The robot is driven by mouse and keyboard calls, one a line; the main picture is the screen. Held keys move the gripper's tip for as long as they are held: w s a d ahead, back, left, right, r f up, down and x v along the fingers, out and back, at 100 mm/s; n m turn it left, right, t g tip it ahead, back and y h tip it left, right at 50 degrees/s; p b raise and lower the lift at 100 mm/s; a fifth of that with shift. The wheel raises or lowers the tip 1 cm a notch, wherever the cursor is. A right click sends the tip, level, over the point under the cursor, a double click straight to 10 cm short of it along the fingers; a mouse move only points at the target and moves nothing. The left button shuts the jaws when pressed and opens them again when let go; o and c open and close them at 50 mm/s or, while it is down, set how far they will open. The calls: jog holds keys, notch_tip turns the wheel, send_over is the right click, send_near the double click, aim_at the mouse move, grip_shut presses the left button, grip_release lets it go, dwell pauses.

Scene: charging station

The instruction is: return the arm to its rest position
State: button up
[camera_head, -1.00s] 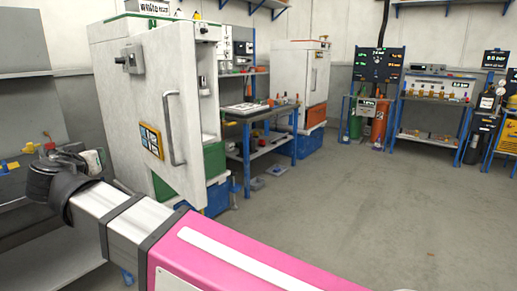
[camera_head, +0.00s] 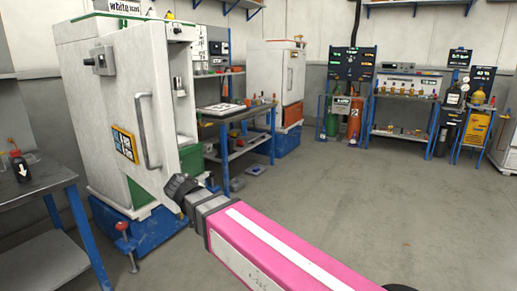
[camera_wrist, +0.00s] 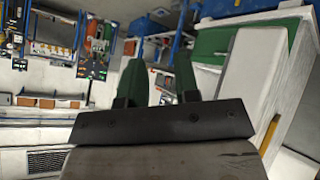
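My pink and white arm (camera_head: 270,240) reaches from the lower right of the head view toward the middle left. Its dark end (camera_head: 181,188) appears in front of the lower part of the white cabinet (camera_head: 95,125); I cannot tell the exact gap. In the wrist view my gripper (camera_wrist: 158,80) has two dark green fingers standing apart, with only distant background between them. It is open and holds nothing. The fingers cannot be made out in the head view.
A blue-legged table (camera_head: 45,185) with a dark bottle (camera_head: 20,167) stands at the left. A red-topped post (camera_head: 126,245) is beside the cabinet's blue base. A workbench (camera_head: 225,118) stands behind the cabinet. Gas cylinders (camera_head: 354,120) and shelves line the back. The right floor (camera_head: 400,215) is clear.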

jog(key=w+d+f+m+g, duration=0.1)
jog(key=w+d+f+g, duration=0.15)
jog(key=d+f, duration=0.65)
jog(key=w+d+f+g, duration=0.1)
jog(key=d+f+g, duration=0.25)
jog(key=d, duration=0.85)
jog(key=s+d+f+m+g+y, duration=0.1)
jog(key=s+d+f, duration=0.2)
jog(key=d, duration=0.6)
jog(key=s+d+f+m+g+y, duration=0.1)
jog(key=s+d+f+g, duration=0.1)
jog(key=d+f, duration=0.6)
jog(key=shift+s+d+f, duration=0.3)
jog(key=shift+s+d, duration=0.55)
jog(key=shift+d, duration=0.35)
